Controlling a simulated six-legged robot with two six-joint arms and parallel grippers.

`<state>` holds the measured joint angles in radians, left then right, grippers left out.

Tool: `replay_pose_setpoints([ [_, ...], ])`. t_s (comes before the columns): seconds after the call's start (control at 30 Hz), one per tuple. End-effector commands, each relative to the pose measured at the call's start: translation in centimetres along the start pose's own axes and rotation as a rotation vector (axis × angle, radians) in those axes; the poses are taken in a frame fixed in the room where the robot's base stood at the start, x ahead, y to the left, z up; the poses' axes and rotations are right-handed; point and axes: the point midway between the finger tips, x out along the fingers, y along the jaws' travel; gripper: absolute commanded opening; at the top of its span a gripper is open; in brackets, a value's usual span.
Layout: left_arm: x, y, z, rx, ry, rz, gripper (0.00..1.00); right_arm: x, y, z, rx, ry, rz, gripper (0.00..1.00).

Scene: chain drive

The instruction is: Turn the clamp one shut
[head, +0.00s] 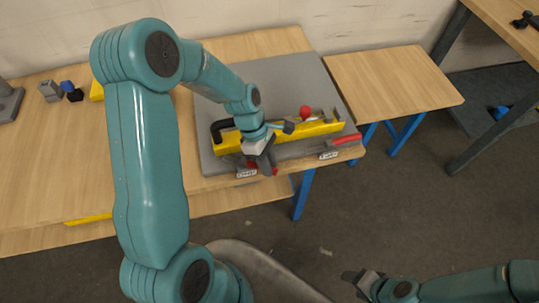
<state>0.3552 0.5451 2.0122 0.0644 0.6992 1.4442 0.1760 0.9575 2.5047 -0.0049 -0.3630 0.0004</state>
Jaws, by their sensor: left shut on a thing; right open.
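A grey plate (285,72) on the wooden bench carries a yellow bar (318,131). Two small labels, too small to read, sit at its front edge: a left one (246,173) and a right one (328,155). A red clamp handle (347,139) lies by the right label. My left gripper (267,166) is shut at the plate's front edge beside the left label, with a bit of red (275,171) at its fingers. It mostly hides the clamp handle there. My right gripper (360,284) is open and empty, low over the floor, away from the bench.
A red knob (305,112) and a black curved handle (220,128) stand on the plate. Small grey, blue and black parts (62,91) lie on the bench at left. A lower wooden table (395,78) at right is bare.

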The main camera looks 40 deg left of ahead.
Motion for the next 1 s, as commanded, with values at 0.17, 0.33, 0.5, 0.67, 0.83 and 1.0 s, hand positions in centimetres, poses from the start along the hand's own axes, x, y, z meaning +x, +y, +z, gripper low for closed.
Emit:
replay_pose_setpoints([
  [0.17,0.0,-1.1,-0.1,0.155,0.035,-0.059,0.0,-0.1,0.0,0.0,0.0,0.0,0.0,0.6],
  [0.33,0.1,-2.1,-0.4,0.301,0.067,-0.118,0.0,0.1,0.0,0.0,0.0,0.0,0.0,0.6],
  [0.5,0.2,-3.2,-0.9,0.447,0.099,-0.179,0.0,0.4,0.1,0.0,0.0,0.0,0.0,0.6],
  [0.67,0.2,-4.0,-1.4,0.573,0.126,-0.231,0.0,0.7,0.3,0.0,0.0,0.0,0.0,0.6],
  [0.83,0.1,-4.7,-1.9,0.687,0.152,-0.277,0.0,1.1,0.4,0.0,0.0,0.0,0.0,0.6],
  [1.0,-0.1,-5.2,-2.3,0.772,0.171,-0.312,0.0,1.3,0.5,0.0,0.0,0.0,0.0,0.6],
])
